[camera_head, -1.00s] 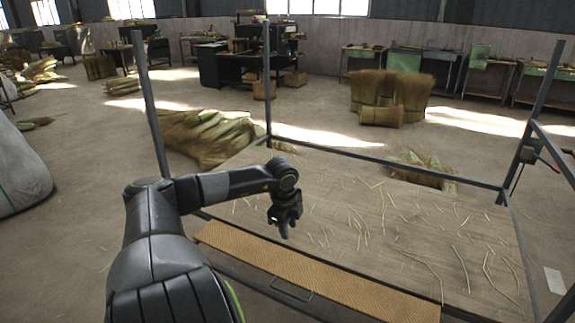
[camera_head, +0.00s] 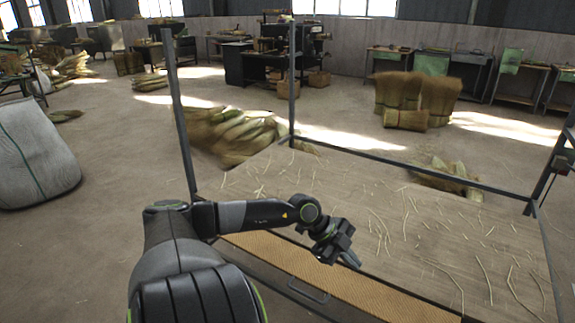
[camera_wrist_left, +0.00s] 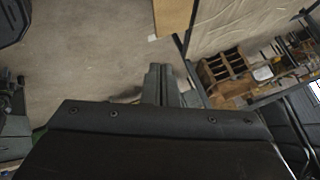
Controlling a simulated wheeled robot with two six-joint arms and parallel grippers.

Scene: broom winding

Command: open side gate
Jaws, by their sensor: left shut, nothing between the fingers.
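The side gate looks like the low tan woven panel (camera_head: 372,298) along the near side of the metal-framed platform. A thin dark handle (camera_head: 308,291) hangs on its front face. My left gripper (camera_head: 350,258) is shut and empty, above the panel's top edge and to the right of the handle, apart from it as far as I can tell. In the left wrist view the closed fingers (camera_wrist_left: 161,85) point over the floor, and a tan piece of the panel (camera_wrist_left: 172,16) shows at the top. My right gripper is not in view.
Metal posts (camera_head: 178,115) rise at the platform's corners. Straw lies scattered on the platform floor (camera_head: 400,215). A straw heap (camera_head: 235,135) lies behind, and broom bundles (camera_head: 412,95) stand farther back. A large pale sack (camera_head: 35,155) stands at left. The floor left of the platform is clear.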

